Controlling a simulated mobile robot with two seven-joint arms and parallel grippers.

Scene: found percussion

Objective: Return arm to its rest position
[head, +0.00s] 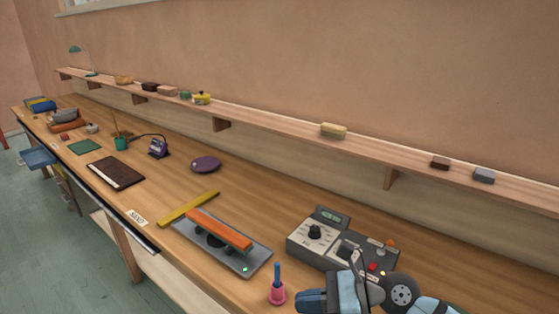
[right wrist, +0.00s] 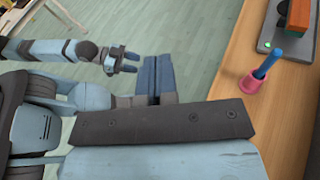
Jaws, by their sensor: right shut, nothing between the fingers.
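My right gripper (head: 312,301) is at the bottom edge of the head view, in front of the grey control box and right of a pink cup with a blue handle (head: 277,291). Its blue fingers are shut with nothing between them; in the right wrist view (right wrist: 153,76) they lie side by side over the floor, left of the bench edge. My left gripper (right wrist: 124,63) shows in the right wrist view, over the floor, its fingers apart and empty. It is out of the head view.
A wall shelf (head: 280,126) runs behind. The floor (right wrist: 205,50) beside the bench is clear.

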